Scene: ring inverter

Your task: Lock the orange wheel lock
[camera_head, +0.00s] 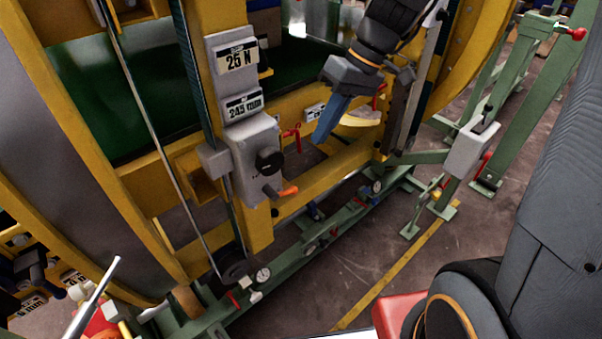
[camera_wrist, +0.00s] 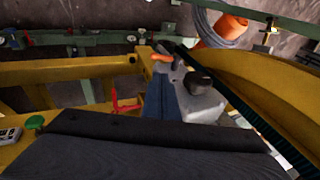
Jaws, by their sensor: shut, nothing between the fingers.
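The orange wheel lock (camera_head: 288,191) is a small orange handle at the lower right of a grey control box (camera_head: 250,150) on the yellow post. It also shows in the wrist view (camera_wrist: 162,58), beside a black round knob (camera_wrist: 200,82). My gripper (camera_head: 322,137) has blue fingers pointing down, shut and empty. In the head view it is above and to the right of the orange handle, with a visible gap in the picture. In the wrist view the blue fingers (camera_wrist: 161,98) appear just below the handle; whether they touch it cannot be told there.
A red handle (camera_head: 292,136) sticks out between the box and my gripper. The yellow lower beam (camera_head: 325,180) runs below, with a green base rail (camera_head: 300,255) and gauges. A grey box on a green stand (camera_head: 470,145) is at right. Open floor (camera_head: 400,280) lies in front.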

